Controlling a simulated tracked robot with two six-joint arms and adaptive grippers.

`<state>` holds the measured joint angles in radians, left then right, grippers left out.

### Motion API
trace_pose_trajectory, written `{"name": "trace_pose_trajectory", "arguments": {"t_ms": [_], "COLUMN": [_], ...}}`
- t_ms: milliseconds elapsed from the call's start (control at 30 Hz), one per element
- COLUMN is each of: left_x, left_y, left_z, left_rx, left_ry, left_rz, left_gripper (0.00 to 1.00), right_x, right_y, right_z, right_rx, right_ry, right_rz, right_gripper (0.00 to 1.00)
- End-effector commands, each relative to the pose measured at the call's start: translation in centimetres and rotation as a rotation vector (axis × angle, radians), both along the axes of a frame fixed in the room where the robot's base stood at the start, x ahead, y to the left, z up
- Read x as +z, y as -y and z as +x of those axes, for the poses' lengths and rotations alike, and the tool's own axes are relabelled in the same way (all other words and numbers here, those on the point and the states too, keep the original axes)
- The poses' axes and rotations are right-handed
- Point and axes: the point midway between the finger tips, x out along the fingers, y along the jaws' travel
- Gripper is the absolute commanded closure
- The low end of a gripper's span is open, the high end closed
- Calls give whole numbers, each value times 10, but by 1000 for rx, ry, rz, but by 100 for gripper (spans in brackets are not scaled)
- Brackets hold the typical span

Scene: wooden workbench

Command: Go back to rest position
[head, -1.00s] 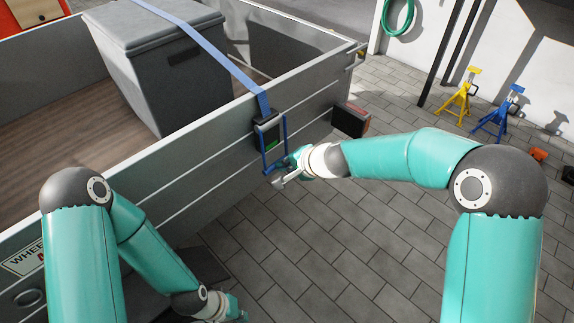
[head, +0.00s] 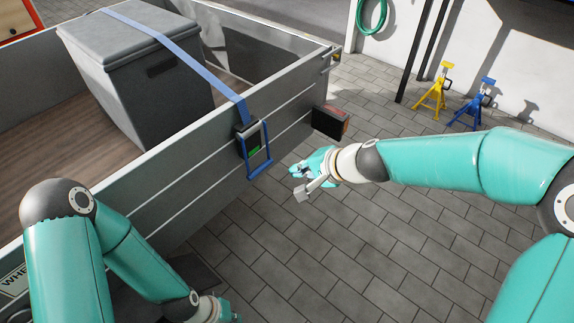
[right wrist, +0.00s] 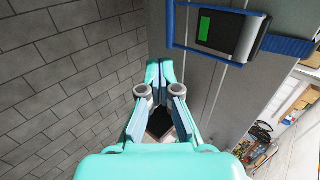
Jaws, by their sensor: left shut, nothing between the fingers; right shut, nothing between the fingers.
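My right gripper (head: 308,168) is out over the paved floor, just right of the trailer's side wall and apart from the strap buckle. It is shut and empty; its fingers also show in the right wrist view (right wrist: 166,72). The buckle (head: 248,143), dark with a green patch and a blue bar handle (head: 258,165), hangs on the outer side of the trailer wall. It also shows at the top of the right wrist view (right wrist: 225,32). My left gripper (head: 228,310) is low at the bottom edge of the head view, partly cut off, shut and empty.
A blue strap (head: 190,60) runs over a grey lidded box (head: 125,75) in the trailer (head: 185,195). A dark lamp block (head: 328,122) sticks out at the trailer's corner. Yellow (head: 433,95) and blue (head: 472,105) stands are farther back. Paved floor (head: 300,250) is free.

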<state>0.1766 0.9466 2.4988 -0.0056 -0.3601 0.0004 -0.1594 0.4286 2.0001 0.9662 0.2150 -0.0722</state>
Motion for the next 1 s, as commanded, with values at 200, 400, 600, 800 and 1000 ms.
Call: {"name": "trace_pose_trajectory", "arguments": {"t_ms": [200, 400, 600, 800, 1000], "left_x": [2, 2, 2, 2, 2], "left_y": [0, 0, 0, 0, 0], "left_z": [0, 0, 0, 0, 0], "left_rx": [0, 0, 0, 0, 0], "left_ry": [0, 0, 0, 0, 0], "left_rz": [0, 0, 0, 0, 0], "left_gripper": [100, 100, 100, 100, 100], "right_x": [4, -40, -150, -249, -292], "right_y": [7, 24, 46, 71, 76], "right_z": [-5, -8, -67, -167, -246], "right_rx": [-3, -36, 27, 213, 461], "right_ry": [-2, -91, -303, -453, -435], "right_rz": [1, -9, -110, -276, -373], "right_gripper": [100, 100, 100, 100, 100]}}
